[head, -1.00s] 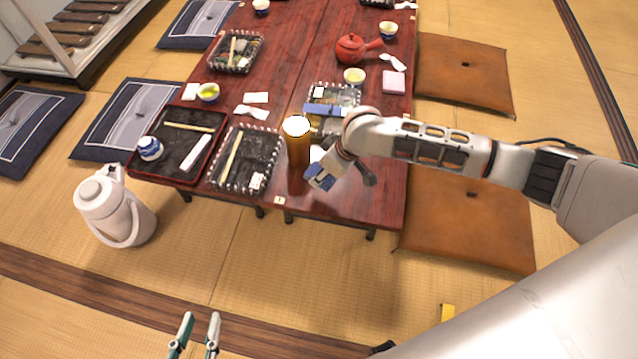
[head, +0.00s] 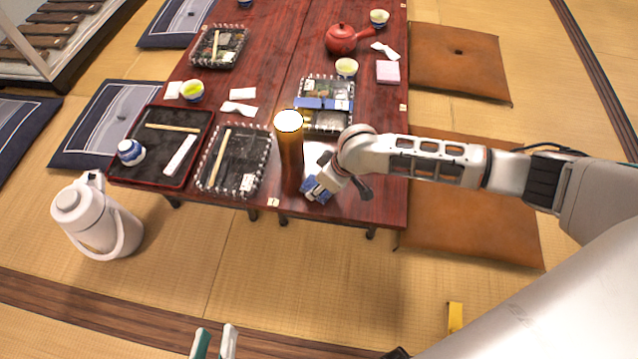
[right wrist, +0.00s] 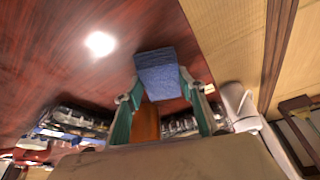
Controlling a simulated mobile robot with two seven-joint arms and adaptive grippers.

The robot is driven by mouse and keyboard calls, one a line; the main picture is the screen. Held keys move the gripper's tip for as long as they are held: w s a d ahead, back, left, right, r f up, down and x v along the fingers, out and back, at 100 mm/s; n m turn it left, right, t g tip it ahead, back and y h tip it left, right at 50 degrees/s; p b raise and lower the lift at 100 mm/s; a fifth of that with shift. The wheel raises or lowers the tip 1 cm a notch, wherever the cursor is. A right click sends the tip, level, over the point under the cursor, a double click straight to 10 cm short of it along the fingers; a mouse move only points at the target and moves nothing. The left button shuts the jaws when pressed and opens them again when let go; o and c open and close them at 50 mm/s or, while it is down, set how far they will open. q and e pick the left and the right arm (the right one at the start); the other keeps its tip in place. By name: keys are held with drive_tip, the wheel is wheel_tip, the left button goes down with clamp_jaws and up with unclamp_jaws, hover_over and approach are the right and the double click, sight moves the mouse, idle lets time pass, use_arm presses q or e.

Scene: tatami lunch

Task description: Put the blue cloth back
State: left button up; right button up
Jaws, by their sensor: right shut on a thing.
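The blue cloth (head: 317,188) is at the near right end of the red table (head: 300,214), beside the tall amber cylinder (head: 290,158). My right gripper (head: 318,186) is at the cloth, low over the table. In the right wrist view the folded cloth (right wrist: 158,76) sits between the fingertips of my right gripper (right wrist: 160,92), which is shut on it. I cannot tell whether the cloth touches the table. My left gripper (head: 214,343) shows only in part at the bottom edge of the head view, its two fingers apart with nothing between them.
A lunch box (head: 326,119) with a blue band lies behind the right gripper. Another box (head: 205,176) and a dark red-rimmed tray (head: 112,175) are left of the cylinder. A white jug (head: 95,232) stands on the tatami. A red teapot (head: 341,38) is farther back.

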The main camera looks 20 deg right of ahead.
drive_tip(key=shift+f, duration=0.15)
drive_tip(key=o, duration=1.1)
drive_tip(key=shift+f, duration=0.1)
drive_tip(key=shift+r, duration=0.4)
drive_tip(key=r+p, duration=0.2)
drive_tip(key=r, duration=0.1)
drive_tip(key=shift+s+d+r, duration=0.15)
drive_tip(key=shift+d+r, duration=0.1)
drive_tip(key=shift+d, duration=0.1)
use_arm(q)
drive_tip(key=a+m+p, duration=0.1)
drive_tip(key=a+f+m+y+p, duration=0.1)
drive_tip(key=a, duration=0.1)
drive_tip(key=a+m+g+p, duration=0.1)
drive_tip(key=a, duration=0.1)
drive_tip(key=shift+s+a+f+y+p, duration=0.25)
drive_tip(key=shift+s+f+y+p, duration=0.05)
drive_tip(key=shift+f+p, duration=0.1)
use_arm(e)
drive_tip(key=v, duration=0.4)
drive_tip(key=s+v, duration=0.1)
drive_tip(key=v, duration=0.3)
drive_tip(key=shift+f, duration=0.15)
